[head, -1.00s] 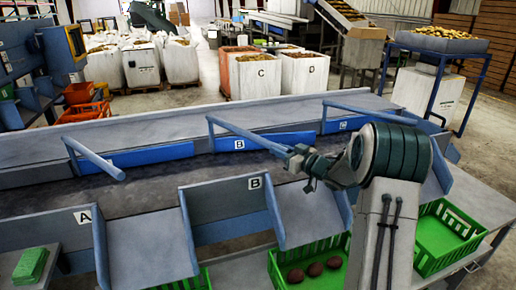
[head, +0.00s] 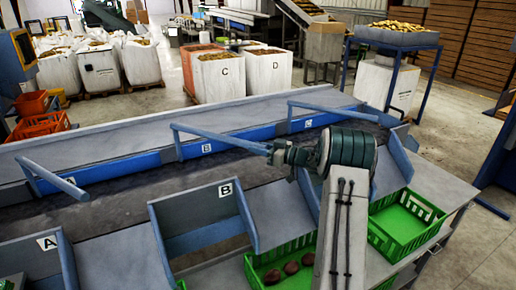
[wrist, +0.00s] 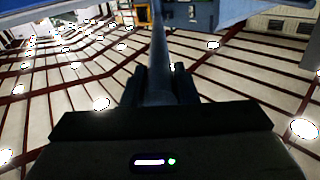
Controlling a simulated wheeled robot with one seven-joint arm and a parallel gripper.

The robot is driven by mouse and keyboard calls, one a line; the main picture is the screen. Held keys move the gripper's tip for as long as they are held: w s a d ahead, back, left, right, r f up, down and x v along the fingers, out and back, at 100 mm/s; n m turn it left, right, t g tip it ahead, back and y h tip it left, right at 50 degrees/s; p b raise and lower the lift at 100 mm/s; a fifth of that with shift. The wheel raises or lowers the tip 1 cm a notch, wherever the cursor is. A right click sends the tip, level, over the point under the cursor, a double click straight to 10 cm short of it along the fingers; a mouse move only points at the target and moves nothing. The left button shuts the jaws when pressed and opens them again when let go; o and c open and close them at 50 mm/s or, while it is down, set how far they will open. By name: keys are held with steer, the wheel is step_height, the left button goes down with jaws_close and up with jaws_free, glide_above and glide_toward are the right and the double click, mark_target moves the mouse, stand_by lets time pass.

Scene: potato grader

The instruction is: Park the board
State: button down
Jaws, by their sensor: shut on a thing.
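The board with the label B (head: 230,143) is a long blue panel standing along the back of the dark belt. A pale blue bar handle (head: 215,138) runs from its left end toward the front right. My gripper (head: 270,152) is shut on the free end of this bar. In the wrist view the bar (wrist: 159,60) runs between my two dark fingers (wrist: 160,88). My arm hides part of the belt and the chutes behind it. The exact finger contact is too small to tell in the head view.
Similar handles stand to the left (head: 55,180) and right (head: 330,109). Chutes with raised side walls, marked A (head: 47,243) and B (head: 225,191), line the front. A green crate (head: 258,262) holds potatoes; another green crate (head: 405,220) stands right. Open floor lies at far right.

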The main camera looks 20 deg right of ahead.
steer(key=c, duration=1.5)
jaws_free()
steer(key=shift+w+d+r, duration=0.15)
steer(key=shift+d+r, duration=0.1)
steer(key=shift+r, duration=0.1)
steer(key=o, duration=0.3)
steer(key=shift+w+d+f, duration=0.15)
steer(key=shift+d+f, duration=0.05)
steer(key=shift+d, duration=0.05)
steer(key=shift+o, duration=0.2)
steer(key=shift+a, duration=0.1)
steer(key=shift+a, duration=0.15)
steer(key=b+v, duration=0.2)
steer(key=v, duration=1.2)
steer(key=shift+a, duration=0.1)
